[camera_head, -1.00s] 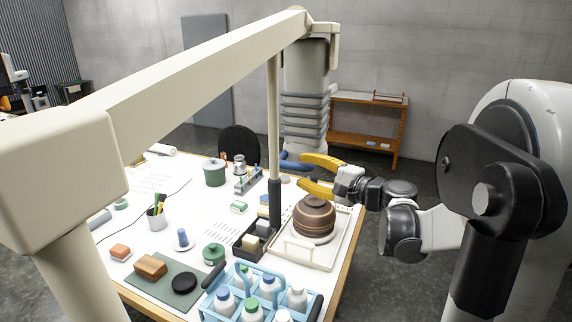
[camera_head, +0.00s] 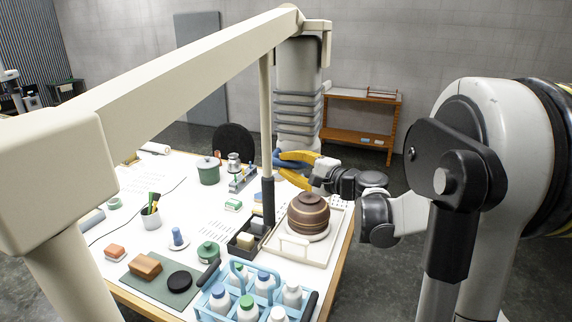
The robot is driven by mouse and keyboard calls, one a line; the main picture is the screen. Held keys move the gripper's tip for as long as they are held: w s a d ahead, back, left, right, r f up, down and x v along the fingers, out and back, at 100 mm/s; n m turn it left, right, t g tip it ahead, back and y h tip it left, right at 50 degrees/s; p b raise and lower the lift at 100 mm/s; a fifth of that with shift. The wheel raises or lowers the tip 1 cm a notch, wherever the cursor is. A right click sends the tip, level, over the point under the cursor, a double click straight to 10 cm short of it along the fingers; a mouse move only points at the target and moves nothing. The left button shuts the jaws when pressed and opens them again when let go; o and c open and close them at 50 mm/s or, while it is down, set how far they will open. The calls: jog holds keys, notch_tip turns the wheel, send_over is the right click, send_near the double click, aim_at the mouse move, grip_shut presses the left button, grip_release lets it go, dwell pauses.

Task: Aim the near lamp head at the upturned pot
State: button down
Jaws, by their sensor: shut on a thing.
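The brown upturned pot (camera_head: 308,214) sits on a round white base on a white tray (camera_head: 293,249) at the table's right side. A large pale cylinder with grey ribs (camera_head: 298,100), which looks like the lamp head, hangs behind the pot below the end of the cream beam. Blue curved parts (camera_head: 277,160) show at its lower end. The pot is apart from my gripper.
The cream beam (camera_head: 180,82) crosses above the table from a post at left. A thin rod with a dark grip (camera_head: 268,200) hangs left of the pot. A blue bottle carrier (camera_head: 240,272) and a green lidded pot (camera_head: 208,171) stand on the table.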

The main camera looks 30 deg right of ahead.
jog(key=w+d+b, duration=0.1)
jog(key=w+d, duration=0.1)
jog(key=w+d+f+n+b, duration=0.1)
jog(key=d+b, duration=0.1)
jog(key=w+d+f+n+t+b, duration=0.1)
jog(key=w+d, duration=0.1)
jog(key=shift+w+d+b, duration=0.15)
jog(key=shift+w+b, duration=0.15)
jog(key=shift+b, duration=0.1)
jog(key=shift+w+d, duration=0.2)
jog(key=shift+d, duration=0.05)
jog(key=c, duration=1.3)
grip_release()
jog(key=shift+o, duration=0.2)
jog(key=v, duration=1.2)
